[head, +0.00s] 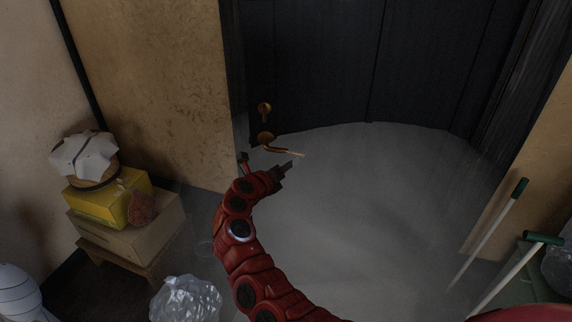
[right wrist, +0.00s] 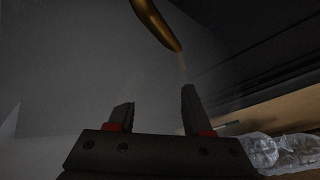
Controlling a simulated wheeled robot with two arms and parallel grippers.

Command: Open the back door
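The dark back door (head: 325,60) has vertical panel lines and stands at the top of the head view. Its brass lever handle (head: 268,138) is at the left side, with a round brass lock piece (head: 264,108) above it. My right gripper (head: 266,166) is open and empty, just short of the handle and a little below it in the picture. In the right wrist view the handle (right wrist: 160,22) hangs above and beyond the spread fingers (right wrist: 157,108), apart from them. I cannot tell whether the door is ajar. My left gripper is out of view.
Stacked boxes (head: 110,212) on a wooden stand are at the left by the clay wall (head: 155,90). Clear plastic (head: 186,299) lies at the lower left. Green-handled poles (head: 495,228) lean at the right. The grey area (head: 370,210) before the door is clear.

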